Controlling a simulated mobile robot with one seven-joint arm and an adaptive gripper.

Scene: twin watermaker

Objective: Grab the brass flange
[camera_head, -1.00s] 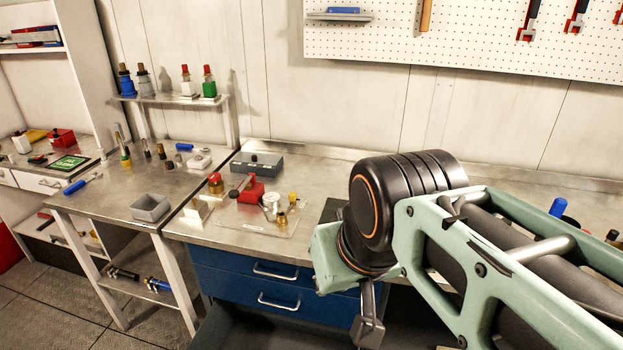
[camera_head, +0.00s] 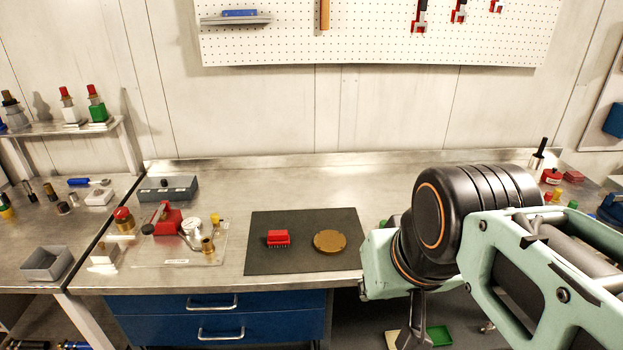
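A round, flat brass-coloured disc, the brass flange (camera_head: 330,241), lies on a dark grey mat (camera_head: 290,263) on the metal workbench. A part of my gripper (camera_head: 413,330) shows below the wrist, in front of the bench edge. Its fingertips are not clearly seen, and I cannot tell whether it is open or shut.
Left of the mat stands a clear plate (camera_head: 180,255) with red, white and brass fittings. A grey box (camera_head: 168,189) is behind it, and a grey tray (camera_head: 47,264) is at far left. Blue drawers (camera_head: 215,318) are below the bench. Bench behind the mat is clear.

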